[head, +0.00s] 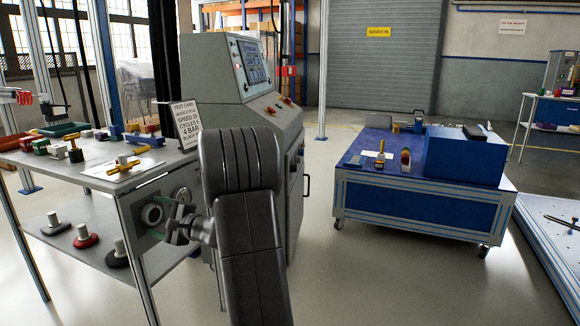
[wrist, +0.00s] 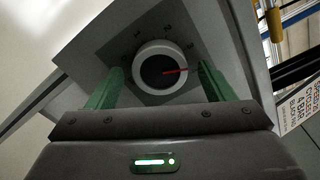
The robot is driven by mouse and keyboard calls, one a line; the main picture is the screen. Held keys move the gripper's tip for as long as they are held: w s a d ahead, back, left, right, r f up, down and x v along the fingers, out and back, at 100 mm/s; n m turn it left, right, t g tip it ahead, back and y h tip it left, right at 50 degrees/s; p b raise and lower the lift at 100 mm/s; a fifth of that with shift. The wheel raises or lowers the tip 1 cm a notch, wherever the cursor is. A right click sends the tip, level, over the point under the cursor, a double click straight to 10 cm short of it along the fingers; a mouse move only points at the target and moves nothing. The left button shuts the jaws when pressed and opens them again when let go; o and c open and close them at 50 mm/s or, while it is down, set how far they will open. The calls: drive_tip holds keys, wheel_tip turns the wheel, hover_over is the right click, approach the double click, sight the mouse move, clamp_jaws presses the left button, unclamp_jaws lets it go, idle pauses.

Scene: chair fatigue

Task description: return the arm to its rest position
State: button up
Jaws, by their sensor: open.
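My gripper (head: 176,223) is at the front side of the left workbench, with its green fingers facing a round dial. The wrist view shows the two green fingers (wrist: 160,88) spread on either side of the dial (wrist: 150,70), which has a white rim, a dark face and a red pointer. The dial also shows in the head view (head: 152,214). The gripper is open; whether the fingers touch the dial cannot be told. My dark arm fills the middle foreground of the head view and hides part of the console behind it.
The left workbench (head: 88,185) carries several fittings and trays. A grey control console (head: 228,118) stands close behind my arm. A task card (head: 186,124) stands on the bench corner. A blue wheeled cart (head: 400,206) is to the right, with open floor between.

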drive_tip(key=m+p, duration=0.1)
drive_tip(key=m, duration=0.1)
drive_tip(key=m+p, duration=0.1)
drive_tip(key=shift+r+m, duration=0.2)
drive_tip(key=shift+m, duration=0.2)
drive_tip(key=m+p, duration=0.4)
drive_tip(key=p, duration=0.2)
drive_tip(key=shift+m, duration=0.3)
drive_tip(key=m+p, duration=0.5)
drive_tip(key=p, duration=0.2)
drive_tip(key=shift+s+m+p, duration=0.1)
drive_tip(key=shift+m+p, duration=0.2)
drive_tip(key=shift+p, duration=0.1)
drive_tip(key=m+p, duration=0.2)
drive_tip(key=p, duration=0.1)
drive_tip(key=shift+m, duration=0.3)
drive_tip(key=shift+f+m+p, duration=0.15)
drive_tip(key=shift+m+p, duration=0.45)
